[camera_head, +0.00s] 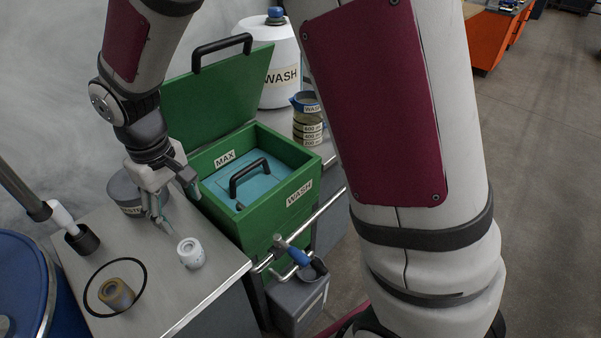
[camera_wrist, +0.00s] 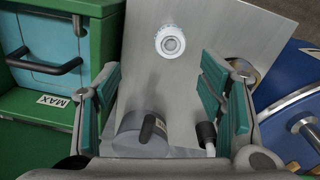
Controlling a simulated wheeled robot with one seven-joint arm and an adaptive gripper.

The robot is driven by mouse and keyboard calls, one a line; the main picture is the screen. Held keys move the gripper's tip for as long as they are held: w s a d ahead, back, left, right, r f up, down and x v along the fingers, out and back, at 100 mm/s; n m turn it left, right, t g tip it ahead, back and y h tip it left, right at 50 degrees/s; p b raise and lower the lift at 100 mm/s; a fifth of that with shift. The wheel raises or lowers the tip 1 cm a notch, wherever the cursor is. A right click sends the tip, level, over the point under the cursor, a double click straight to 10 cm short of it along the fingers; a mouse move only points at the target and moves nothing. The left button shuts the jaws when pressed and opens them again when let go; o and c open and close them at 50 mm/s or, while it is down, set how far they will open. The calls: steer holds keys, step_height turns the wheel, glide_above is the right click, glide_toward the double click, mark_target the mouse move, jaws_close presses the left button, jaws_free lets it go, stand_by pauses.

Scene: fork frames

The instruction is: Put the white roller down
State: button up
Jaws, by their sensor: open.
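The white roller (camera_head: 191,253) stands on the grey metal table (camera_head: 205,285) near its right edge. In the wrist view the roller (camera_wrist: 170,41) is on the bare plate, beyond my fingertips, with its round end and hole facing the camera. My gripper (camera_head: 168,212) is above the table, up and left of the roller in the head view. In the wrist view my gripper (camera_wrist: 160,80) has its fingers spread wide with nothing between them. The roller is apart from both fingers.
A tan roller (camera_head: 117,294) sits inside a black ring (camera_head: 137,263). The open green WASH box (camera_head: 255,205) is right of my gripper; a blue drum (camera_head: 22,285) is left.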

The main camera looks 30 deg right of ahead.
steer(key=s+d+r+m+t, duration=0.25)
steer(key=s+d+r, duration=0.55)
steer(key=d+r, duration=0.4)
steer(key=s+d+r+m, duration=0.1)
steer(key=s+d+r, duration=0.1)
steer(key=s, duration=0.4)
steer(key=s+d+r+m+t, duration=0.1)
steer(key=s+d+r+m, duration=0.1)
steer(key=s, duration=0.5)
steer(key=shift+d, duration=0.85)
